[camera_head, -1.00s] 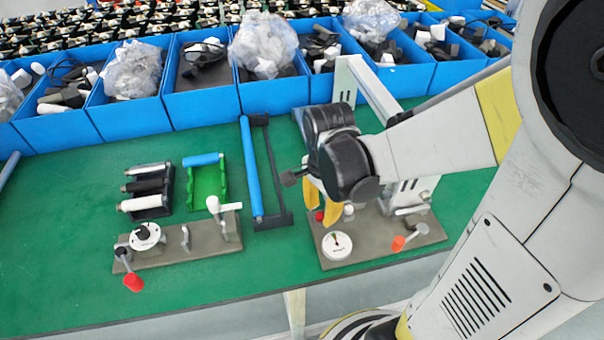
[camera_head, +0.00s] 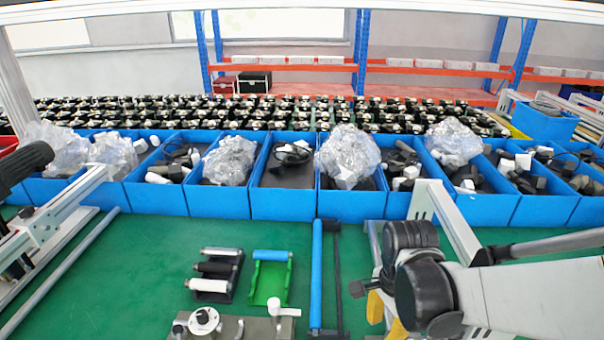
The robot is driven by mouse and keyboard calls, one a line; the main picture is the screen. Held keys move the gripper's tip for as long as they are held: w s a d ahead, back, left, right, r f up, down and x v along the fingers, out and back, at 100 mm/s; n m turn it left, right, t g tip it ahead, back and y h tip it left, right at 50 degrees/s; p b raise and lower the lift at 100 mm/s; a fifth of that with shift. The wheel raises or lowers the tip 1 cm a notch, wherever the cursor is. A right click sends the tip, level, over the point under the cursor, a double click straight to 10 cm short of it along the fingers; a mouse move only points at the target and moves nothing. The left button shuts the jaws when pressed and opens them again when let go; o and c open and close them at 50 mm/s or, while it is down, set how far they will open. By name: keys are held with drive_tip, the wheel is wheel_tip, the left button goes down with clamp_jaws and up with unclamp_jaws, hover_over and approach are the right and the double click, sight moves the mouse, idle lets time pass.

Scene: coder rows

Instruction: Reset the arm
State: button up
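My gripper (camera_head: 384,310) shows at the lower right, with its yellow fingers pointing down over the green table. The black wrist joints and pale arm come in from the right edge. The fingertips are cut off near the bottom of the picture and partly covered by the wrist, so I cannot see whether they are apart or closed. The fixture with the white dial and red button seen earlier below the gripper is out of view or hidden now.
Blue bins (camera_head: 284,203) of parts and plastic bags line the table's back. On the green table (camera_head: 130,265) are a black holder (camera_head: 222,285) with cylinders, a green tray (camera_head: 268,283), a blue roller (camera_head: 316,270) and a dial fixture (camera_head: 237,327). Metal rails (camera_head: 60,225) stand at left.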

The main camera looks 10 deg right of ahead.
drive_tip(key=a+r+n+t, duration=0.1)
drive_tip(key=r+n+t, duration=0.2)
drive_tip(key=r+n, duration=0.3)
drive_tip(key=s+a+r+n+t, duration=0.1)
drive_tip(key=a+r+n+t, duration=0.1)
drive_tip(key=r+n+t, duration=0.2)
drive_tip(key=shift+s+a+r+n, duration=0.25)
drive_tip(key=shift+r+n, duration=1.25)
drive_tip(key=shift+n, duration=1.1)
